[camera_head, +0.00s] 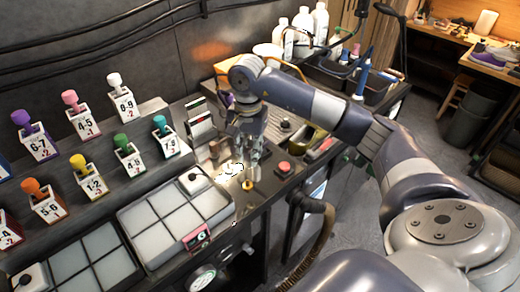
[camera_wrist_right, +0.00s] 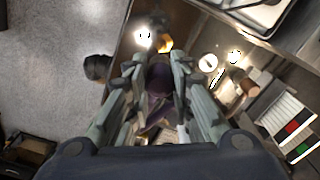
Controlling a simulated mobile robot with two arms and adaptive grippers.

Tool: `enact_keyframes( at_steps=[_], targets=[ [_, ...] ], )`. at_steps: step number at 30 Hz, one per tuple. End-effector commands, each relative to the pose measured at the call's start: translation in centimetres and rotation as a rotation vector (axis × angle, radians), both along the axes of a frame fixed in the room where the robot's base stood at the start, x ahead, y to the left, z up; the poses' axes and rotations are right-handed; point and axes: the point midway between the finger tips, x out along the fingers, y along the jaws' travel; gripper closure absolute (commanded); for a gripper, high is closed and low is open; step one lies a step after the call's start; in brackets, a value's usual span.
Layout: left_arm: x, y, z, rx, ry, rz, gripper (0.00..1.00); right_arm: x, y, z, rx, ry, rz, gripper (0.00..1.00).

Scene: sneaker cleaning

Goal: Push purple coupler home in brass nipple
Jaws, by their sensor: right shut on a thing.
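My right gripper (camera_head: 250,172) points down over the bench, just above a brass nipple (camera_head: 247,187) on the dark counter. In the right wrist view its fingers (camera_wrist_right: 158,72) are closed around a dark purple coupler (camera_wrist_right: 158,80), which sits between them. The brass nipple shows as a yellow-orange spot (camera_wrist_right: 166,44) just beyond the coupler's end. I cannot tell whether the coupler touches the nipple. The coupler's tip is hidden by the fingers in the head view. My left gripper is in neither view.
A red button (camera_head: 284,167) lies right of the nipple. Racks of numbered, coloured-cap holders (camera_head: 97,180) fill the back left. A ribbed hose (camera_head: 318,232) hangs at the counter's front edge.

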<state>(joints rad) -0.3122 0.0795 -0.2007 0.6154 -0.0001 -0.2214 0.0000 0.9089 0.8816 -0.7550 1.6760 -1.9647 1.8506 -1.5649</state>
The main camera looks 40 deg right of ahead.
Motion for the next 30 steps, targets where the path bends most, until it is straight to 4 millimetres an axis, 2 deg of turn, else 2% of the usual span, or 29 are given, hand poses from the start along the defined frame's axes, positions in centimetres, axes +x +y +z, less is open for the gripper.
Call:
enact_keyframes(
  at_steps=[1,6,17,23,30],
  targets=[
    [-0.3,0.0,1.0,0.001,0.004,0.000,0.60,0.4,0.1,0.5,0.001,0.006,-0.003,1.00],
    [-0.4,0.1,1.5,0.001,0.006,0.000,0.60,1.0,0.1,0.2,-0.005,0.013,-0.006,1.00],
    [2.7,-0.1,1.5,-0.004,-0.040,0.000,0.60,1.1,0.1,0.0,-0.006,0.013,-0.006,1.00],
    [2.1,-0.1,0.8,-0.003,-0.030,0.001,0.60,1.1,0.1,-0.2,-0.005,0.012,-0.005,1.00],
    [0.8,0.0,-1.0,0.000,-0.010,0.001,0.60,1.0,0.1,-2.2,-0.005,0.014,-0.006,1.00]
  ],
)
